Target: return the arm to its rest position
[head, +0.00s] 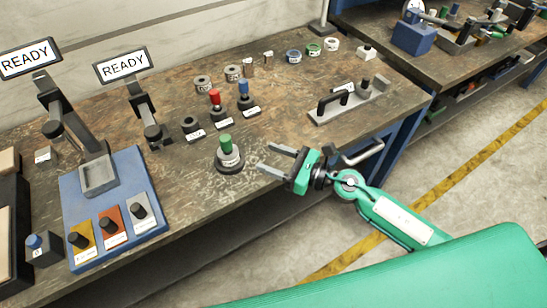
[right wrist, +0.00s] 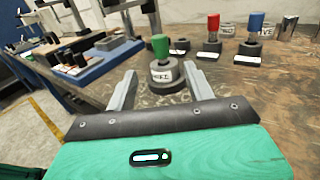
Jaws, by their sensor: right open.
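Two microscope-like arms with screens reading READY stand at the left in the head view: the larger arm (head: 65,115) over a blue base (head: 150,228), and a smaller arm (head: 145,108) behind it. My right gripper (head: 272,159) is open and empty near the table's front edge. It points at a green-knobbed round piece (head: 229,158), which stands upright on the table. In the right wrist view this piece (right wrist: 163,75) shows between and beyond the open fingers (right wrist: 162,90), with a label on its side. My left gripper is out of view.
Red-knobbed (head: 215,100) and blue-knobbed (head: 244,95) pieces stand behind the green one. A grey fixture with a black handle (head: 335,102) lies at the right. Several rings (head: 293,56) line the back. A silver handle (head: 362,152) juts from the table front near my gripper.

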